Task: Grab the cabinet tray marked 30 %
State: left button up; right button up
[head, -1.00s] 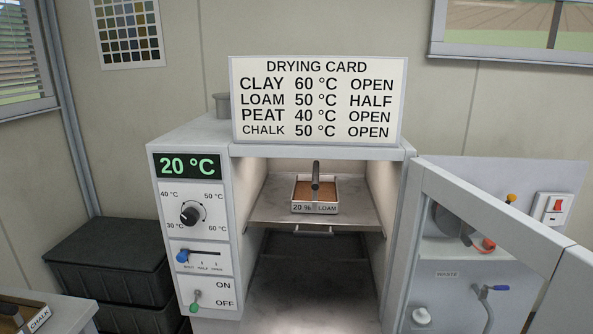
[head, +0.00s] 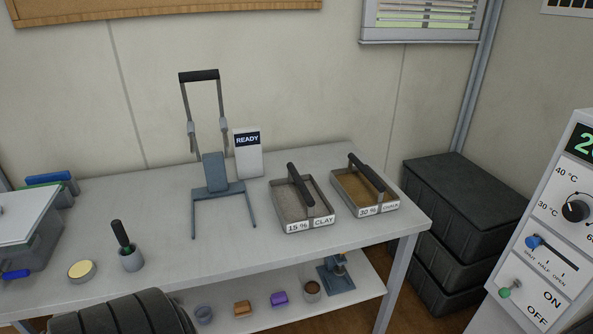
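The tray marked 30 % CHALK (head: 377,211) sits on the white table near its right end. It is a shallow open metal tray with brown soil in it and a dark bar handle across the top. A similar tray marked 15 % CLAY (head: 308,226), with greyer soil, stands just left of it, with a small gap between them. Neither of my grippers is in view.
A metal stand (head: 218,187) with a black-topped frame and a READY card (head: 247,153) are left of the trays. Black crates (head: 460,190) are stacked right of the table, then the drying cabinet (head: 545,255). A dark ribbed object (head: 125,315) is at bottom left.

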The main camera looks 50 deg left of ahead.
aim_at(364, 191)
jog(key=u, duration=1.05)
jog(key=i+l+z, duration=0.2)
